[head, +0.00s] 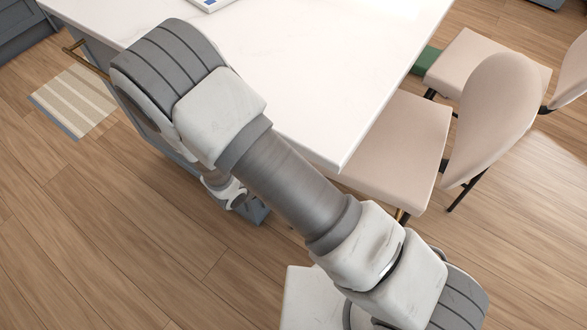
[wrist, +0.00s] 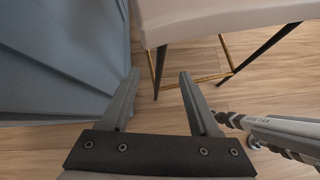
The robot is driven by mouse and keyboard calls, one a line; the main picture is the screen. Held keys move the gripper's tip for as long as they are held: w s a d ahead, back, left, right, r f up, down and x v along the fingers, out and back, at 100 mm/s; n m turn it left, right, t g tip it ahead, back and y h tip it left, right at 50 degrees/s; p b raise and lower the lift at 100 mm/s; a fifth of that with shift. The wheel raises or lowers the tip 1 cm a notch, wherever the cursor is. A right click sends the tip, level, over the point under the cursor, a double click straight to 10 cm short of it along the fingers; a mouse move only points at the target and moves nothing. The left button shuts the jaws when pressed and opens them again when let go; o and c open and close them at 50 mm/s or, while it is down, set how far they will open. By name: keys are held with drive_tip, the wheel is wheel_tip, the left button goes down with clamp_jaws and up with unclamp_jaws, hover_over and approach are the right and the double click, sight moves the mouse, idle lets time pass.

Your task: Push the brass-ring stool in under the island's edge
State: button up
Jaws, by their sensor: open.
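The brass-ring stool has a beige seat (head: 395,150) and curved back beside the island's near corner in the head view. Part of the seat is under the white island top (head: 330,70). In the wrist view the pale seat (wrist: 225,18) crosses the top, with dark legs and a brass ring (wrist: 198,80) below it. My gripper (wrist: 159,75) is open and empty, low beside the blue island side (wrist: 60,60). One dark stool leg shows between the fingertips; I cannot tell whether they touch it. In the head view my arm and the worktop hide the gripper.
A second beige stool (head: 485,65) stands farther along the island, with a green object (head: 426,60) near it. A brass rail (head: 85,60) runs along the island's left side. A striped mat (head: 73,100) lies at left. The wooden floor (head: 120,240) at lower left is clear.

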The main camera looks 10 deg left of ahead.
drive_tip(key=shift+p+v, duration=0.3)
drive_tip(key=shift+v, duration=1.75)
drive_tip(key=shift+f, duration=0.1)
